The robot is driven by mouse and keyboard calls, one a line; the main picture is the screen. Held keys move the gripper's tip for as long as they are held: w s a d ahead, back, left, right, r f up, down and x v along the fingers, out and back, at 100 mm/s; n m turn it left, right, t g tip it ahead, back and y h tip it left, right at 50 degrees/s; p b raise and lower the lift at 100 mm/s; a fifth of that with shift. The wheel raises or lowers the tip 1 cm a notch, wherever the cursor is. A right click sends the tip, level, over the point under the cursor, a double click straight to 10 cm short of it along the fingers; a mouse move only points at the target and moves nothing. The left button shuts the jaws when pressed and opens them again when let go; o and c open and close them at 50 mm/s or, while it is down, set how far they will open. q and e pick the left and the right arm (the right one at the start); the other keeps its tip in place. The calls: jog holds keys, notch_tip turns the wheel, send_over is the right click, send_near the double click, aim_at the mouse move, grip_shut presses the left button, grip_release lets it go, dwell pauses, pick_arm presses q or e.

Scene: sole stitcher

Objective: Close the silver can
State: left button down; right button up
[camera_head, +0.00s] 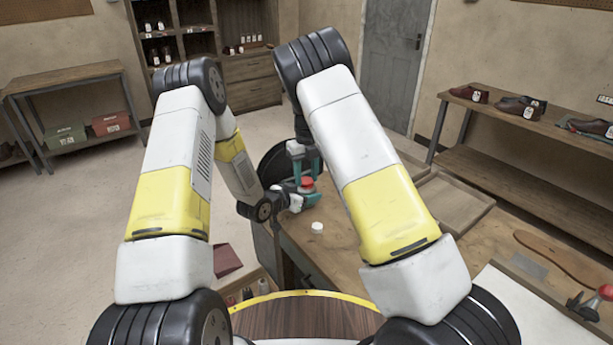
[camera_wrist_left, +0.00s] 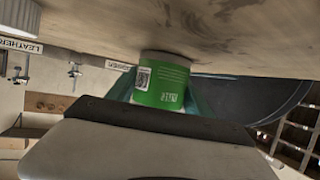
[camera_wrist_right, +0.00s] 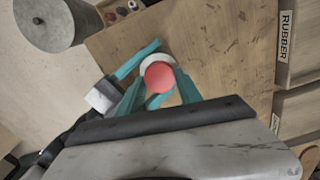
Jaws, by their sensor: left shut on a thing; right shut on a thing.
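The can, with a green label and a pale metal end, shows in the left wrist view (camera_wrist_left: 161,84) between the fingers of my left gripper (camera_head: 297,196), which is shut on it. It is at the tabletop's edge. A red round lid or knob (camera_head: 307,183) sits at its top; it also shows in the right wrist view (camera_wrist_right: 159,77), with a pale rim around its far side. My right gripper (camera_wrist_right: 158,88) comes from above and is shut on the red piece. I cannot tell whether the red piece is fully seated.
A small white round object (camera_head: 317,228) lies on the wooden table (camera_head: 335,255) near the can. A wooden tray (camera_head: 450,205) lies farther back. A dark round stool or disc (camera_head: 277,165) stands behind the grippers. A sole-shaped piece (camera_head: 560,258) lies at right.

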jog(key=m, duration=0.4)
jog(key=shift+f, duration=0.1)
jog(key=shift+m, duration=0.7)
jog(key=o, duration=1.3)
jog(key=shift+c, duration=0.2)
jog(key=shift+r, duration=2.35)
jog(key=shift+c, duration=0.3)
